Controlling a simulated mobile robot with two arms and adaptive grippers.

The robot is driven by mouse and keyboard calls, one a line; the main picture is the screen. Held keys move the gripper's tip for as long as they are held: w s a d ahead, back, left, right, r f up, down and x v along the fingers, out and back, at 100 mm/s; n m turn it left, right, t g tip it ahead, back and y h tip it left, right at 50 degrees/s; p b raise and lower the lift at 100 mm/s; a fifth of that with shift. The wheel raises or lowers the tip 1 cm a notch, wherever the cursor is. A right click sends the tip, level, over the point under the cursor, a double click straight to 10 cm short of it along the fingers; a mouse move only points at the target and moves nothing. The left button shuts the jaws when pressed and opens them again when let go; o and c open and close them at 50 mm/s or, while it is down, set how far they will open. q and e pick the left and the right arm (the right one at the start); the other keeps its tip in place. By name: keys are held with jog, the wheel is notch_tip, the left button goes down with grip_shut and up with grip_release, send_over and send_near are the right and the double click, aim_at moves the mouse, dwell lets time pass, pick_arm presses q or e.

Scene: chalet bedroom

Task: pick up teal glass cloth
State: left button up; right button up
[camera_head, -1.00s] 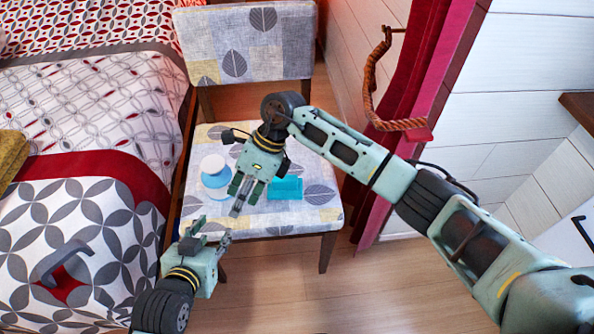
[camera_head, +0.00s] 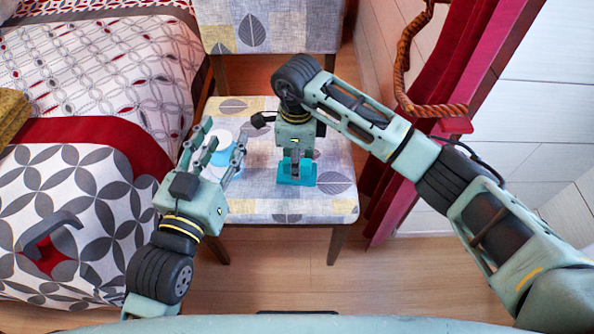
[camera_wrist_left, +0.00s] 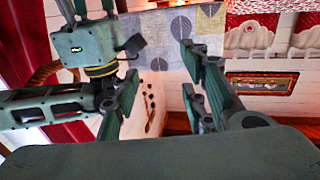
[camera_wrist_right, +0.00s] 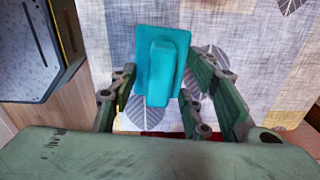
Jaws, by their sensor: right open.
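The teal glass cloth (camera_head: 297,172) lies on the chair seat, partly hidden by my right gripper in the head view. In the right wrist view the teal cloth (camera_wrist_right: 162,62) is a flat square with a raised oblong part, lying ahead of and between the open fingers. My right gripper (camera_head: 296,168) is above it, pointing down; its fingers (camera_wrist_right: 162,95) are apart, with none seen closed on the cloth. My left gripper (camera_head: 222,142) is open and empty at the seat's front left corner; its spread fingers also show in the left wrist view (camera_wrist_left: 162,95).
The patterned chair (camera_head: 270,205) has a blue and white round item (camera_head: 226,152) on its left side, partly behind my left gripper. The bed (camera_head: 80,190) borders the chair on the left. A red curtain (camera_head: 440,70) with a rope tieback (camera_head: 403,75) hangs at the right.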

jog(key=shift+f, duration=0.6)
pick_arm(q)
jog(key=shift+d+r+t+h, duration=0.1)
jog(key=shift+r+t+h, duration=0.25)
jog(key=shift+r, duration=0.6)
pick_arm(e)
grip_shut()
